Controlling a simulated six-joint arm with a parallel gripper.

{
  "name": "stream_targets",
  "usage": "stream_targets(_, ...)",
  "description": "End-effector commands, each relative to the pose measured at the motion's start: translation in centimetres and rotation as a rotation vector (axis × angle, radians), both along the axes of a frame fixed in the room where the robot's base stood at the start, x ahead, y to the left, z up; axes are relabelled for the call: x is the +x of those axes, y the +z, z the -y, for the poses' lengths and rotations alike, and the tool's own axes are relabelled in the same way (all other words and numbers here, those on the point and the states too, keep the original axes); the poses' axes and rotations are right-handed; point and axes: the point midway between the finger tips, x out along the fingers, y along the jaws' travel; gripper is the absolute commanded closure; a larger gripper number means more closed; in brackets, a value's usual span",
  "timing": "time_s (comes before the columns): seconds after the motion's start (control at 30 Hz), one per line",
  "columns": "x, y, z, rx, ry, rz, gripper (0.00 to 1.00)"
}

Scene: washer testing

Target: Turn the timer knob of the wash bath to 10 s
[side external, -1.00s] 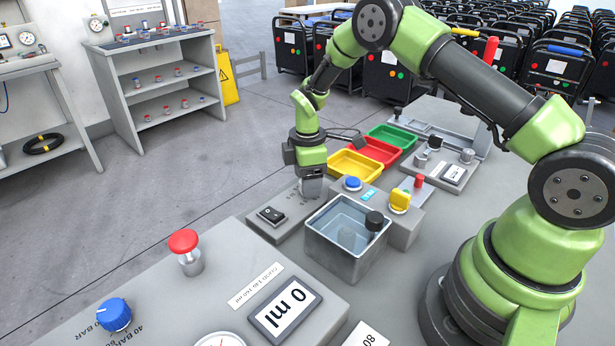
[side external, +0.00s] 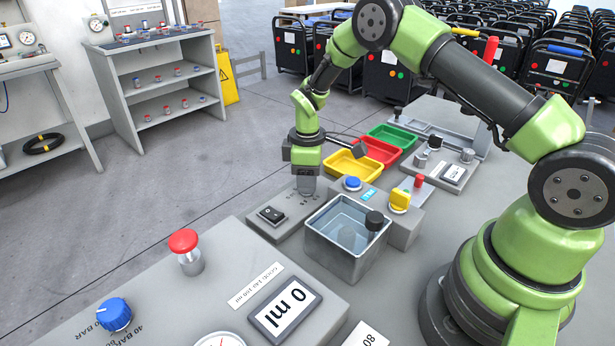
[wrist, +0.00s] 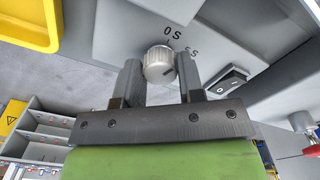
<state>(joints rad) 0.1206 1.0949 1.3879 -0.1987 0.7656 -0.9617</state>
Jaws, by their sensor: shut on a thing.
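The timer knob (wrist: 158,64) is a round silver knob on a grey panel, between the two fingers of my gripper (wrist: 160,75) in the wrist view. Its dark mark lies toward the lower right; "0 S" and "5 S" labels show beside it, and a 10 s label cannot be made out. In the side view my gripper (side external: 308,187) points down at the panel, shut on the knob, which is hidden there. The wash bath (side external: 347,250) is an open metal tank of clear liquid to the right of the panel.
A black rocker switch (side external: 271,214) sits on the panel close to my gripper; it also shows in the wrist view (wrist: 229,82). A box with a blue button (side external: 352,183) and a yellow knob (side external: 400,200) stands nearby. A yellow tray (side external: 352,166) lies behind.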

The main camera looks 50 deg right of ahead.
Motion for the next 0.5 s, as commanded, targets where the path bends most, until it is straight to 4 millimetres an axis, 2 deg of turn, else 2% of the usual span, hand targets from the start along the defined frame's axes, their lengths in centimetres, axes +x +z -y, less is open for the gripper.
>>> stream_targets(0.5,-0.05,0.09,-0.09,-0.001,-0.492,-0.001,0.88)
